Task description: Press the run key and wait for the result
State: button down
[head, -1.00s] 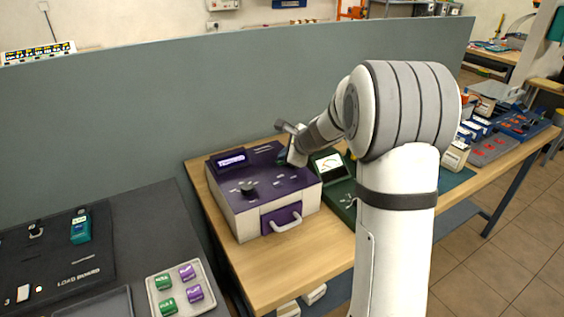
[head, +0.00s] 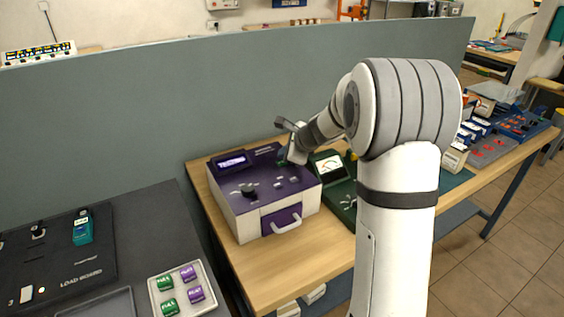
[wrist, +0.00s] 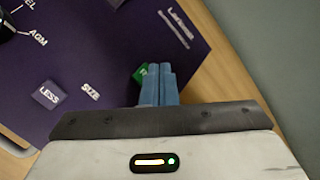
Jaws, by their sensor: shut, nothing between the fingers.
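The tester (head: 238,200) is a white box with a purple top and a purple front drawer with a pale handle. Its lit display (head: 231,160) shows pale text that looks like "TESTING", though small. A black knob (head: 249,189) sits on its top. The green run key (wrist: 139,74) is mostly hidden behind my fingertips in the wrist view; its lettering is not fully readable. My gripper (wrist: 158,68) is shut and empty, with its tips right at the key. Whether they touch it I cannot tell. In the head view my gripper is over the tester's back right corner.
The LESS key (wrist: 46,95) is left of my fingers. A green meter (head: 329,166) stands close right of the tester. A grey partition (head: 110,110) rises behind. A tray (head: 155,300) of green and purple blocks and a load board (head: 60,255) lie at left.

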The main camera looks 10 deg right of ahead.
aim_at(285, 164)
jog(key=shift+r+p, duration=2.2)
jog(key=shift+r, duration=0.4)
jog(key=shift+f, duration=0.1)
jog(key=s+a+r+n+g, duration=0.1)
jog(key=s+a+r+n, duration=0.15)
jog(key=s, duration=0.25)
jog(key=s+a+r+n+g, duration=0.1)
jog(key=s+n, duration=0.3)
jog(key=s, duration=0.2)
jog(key=s+d+n+g+h, duration=0.1)
jog(key=s+n+h, duration=0.1)
jog(key=s+n, duration=0.5)
jog(key=s+d+f+n+g+h, duration=0.1)
jog(key=s+n, duration=0.6)
jog(key=s, duration=1.2)
jog(key=shift+d+g+h, duration=0.5)
jog(key=shift+d+h, duration=0.05)
jog(key=shift+h, duration=0.25)
jog(key=shift+s+f+n, duration=0.1)
jog(key=shift+n, duration=0.15)
